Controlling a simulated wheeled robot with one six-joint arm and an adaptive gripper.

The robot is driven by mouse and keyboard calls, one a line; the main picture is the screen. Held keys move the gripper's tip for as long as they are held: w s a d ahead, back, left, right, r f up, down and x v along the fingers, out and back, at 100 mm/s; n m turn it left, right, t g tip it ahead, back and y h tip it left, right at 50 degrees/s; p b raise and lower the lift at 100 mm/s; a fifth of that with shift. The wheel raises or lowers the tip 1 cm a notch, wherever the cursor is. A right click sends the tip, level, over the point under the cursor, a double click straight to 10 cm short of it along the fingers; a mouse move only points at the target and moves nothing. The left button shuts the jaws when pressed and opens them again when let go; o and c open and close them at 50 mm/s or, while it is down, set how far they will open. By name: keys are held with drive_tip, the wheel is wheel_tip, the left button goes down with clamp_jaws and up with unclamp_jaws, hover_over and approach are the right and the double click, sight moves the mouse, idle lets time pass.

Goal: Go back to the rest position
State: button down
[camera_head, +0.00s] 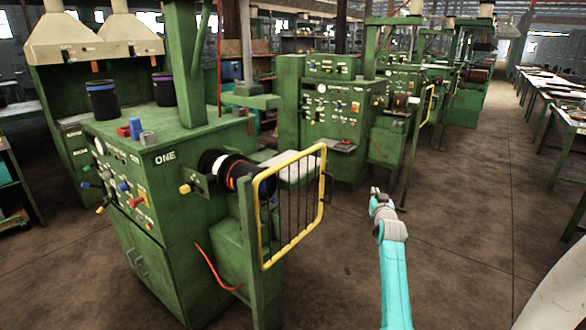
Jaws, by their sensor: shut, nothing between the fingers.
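My gripper (375,191) is at the end of my teal arm, right of centre in the head view. It is shut and empty, held in the air over the open floor. It is apart from the green machine marked ONE (165,185), to the right of that machine's yellow-framed guard (323,200). Black and orange-red rings (235,172) sit on a horizontal shaft on the machine's right side, behind the guard. Fine detail of the fingertips is too small to make out.
Two dark containers, one with a blue rim (102,101) and one with a purple rim (163,90), stand on the machine top. More green machines (335,120) stand behind. Long tables (560,110) line the right. The brown floor (460,220) between is clear.

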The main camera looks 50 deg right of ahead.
drive_tip(key=w+a+f+n+t+y, duration=0.1)
drive_tip(key=w+a+f, duration=0.1)
drive_tip(key=a+f, duration=0.65)
drive_tip(key=w+a+f+n+t+y, duration=0.15)
drive_tip(key=a+f, duration=0.35)
drive_tip(key=a, duration=0.6)
drive_tip(key=s+a+f+n+t+y, duration=0.15)
drive_tip(key=a+f, duration=0.25)
drive_tip(key=a, duration=0.8)
drive_tip(key=s+a+f+y, duration=0.25)
drive_tip(key=a+f, duration=0.25)
drive_tip(key=a, duration=0.7)
drive_tip(key=s+a+r+n+t+y, duration=0.1)
drive_tip(key=s+a+n+y, duration=0.1)
drive_tip(key=s+a, duration=0.65)
drive_tip(key=s+a+n+y, duration=0.2)
drive_tip(key=s+a, duration=0.4)
drive_tip(key=a, duration=0.5)
drive_tip(key=s+a+r+n+y, duration=0.1)
drive_tip(key=s+a+r+y, duration=0.1)
drive_tip(key=s+a+r, duration=0.2)
drive_tip(key=s+a+r+n+y, duration=0.2)
drive_tip(key=s+a+r, duration=0.2)
drive_tip(key=s, duration=0.6)
drive_tip(key=shift+s+r, duration=0.3)
drive_tip(key=shift+r, duration=0.6)
